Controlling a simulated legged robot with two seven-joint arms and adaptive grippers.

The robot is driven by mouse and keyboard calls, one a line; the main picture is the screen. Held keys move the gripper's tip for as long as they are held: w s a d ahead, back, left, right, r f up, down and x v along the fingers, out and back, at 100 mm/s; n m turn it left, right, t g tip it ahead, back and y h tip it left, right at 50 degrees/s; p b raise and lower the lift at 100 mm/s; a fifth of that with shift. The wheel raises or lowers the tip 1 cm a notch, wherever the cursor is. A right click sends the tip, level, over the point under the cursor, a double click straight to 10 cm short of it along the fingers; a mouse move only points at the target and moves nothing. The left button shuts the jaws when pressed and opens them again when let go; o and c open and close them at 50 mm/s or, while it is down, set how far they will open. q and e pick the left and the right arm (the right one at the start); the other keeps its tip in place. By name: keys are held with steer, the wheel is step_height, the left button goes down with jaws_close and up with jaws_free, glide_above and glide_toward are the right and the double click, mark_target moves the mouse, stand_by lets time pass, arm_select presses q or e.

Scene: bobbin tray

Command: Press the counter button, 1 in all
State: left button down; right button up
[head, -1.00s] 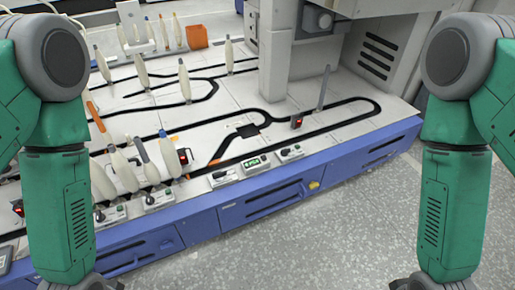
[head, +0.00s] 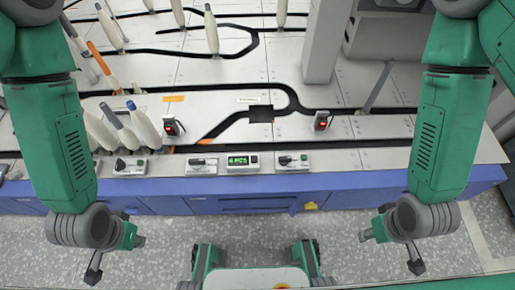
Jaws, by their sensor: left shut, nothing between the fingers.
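The counter (head: 243,162) is a small pale box with a lit green display, on the front edge of the bench. Its digits are too small to read surely, and I cannot make out its button clearly. My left gripper (head: 93,274) is small and dark, at the lower left, shut and empty. It hangs in front of the bench, well to the left of the counter and apart from it. My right gripper (head: 415,268) hangs at the lower right, apart from the bench. Its fingers are too small to tell open from shut.
Switch boxes with black knobs flank the counter, one left (head: 201,166) and one right (head: 292,162). Pale bobbins (head: 144,128) stand at the left. Two red-lit devices (head: 321,121) and a grey post (head: 323,45) stand behind.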

steer(key=shift+s+a+r, duration=0.1)
steer(key=shift+a+r, duration=0.1)
steer(key=shift+a, duration=0.1)
steer(key=shift+o, duration=0.7)
arm_select(q)
step_height(320, 180, up, 6)
steer(key=m+t+h+p, duration=0.5)
steer(key=m+h+p, duration=0.35)
steer(key=m, duration=1.05)
glide_above(254, 158)
steer(key=shift+r+y, duration=0.15)
steer(key=shift+y, duration=0.3)
arm_select(e)
step_height(254, 158, up, 8)
steer(key=shift+d+r, duration=0.25)
steer(key=shift+d, duration=0.15)
arm_select(q)
steer(key=shift+a, duration=0.1)
arm_select(e)
steer(key=shift+a, duration=0.1)
arm_select(q)
step_height(254, 158, down, 8)
steer(key=b, duration=0.5)
steer(key=shift+f+b, duration=0.45)
steer(key=shift+b, duration=0.1)
arm_select(e)
step_height(254, 158, down, 6)
steer(key=w, duration=0.1)
steer(key=shift+w+f, duration=0.15)
steer(key=shift+w, duration=0.05)
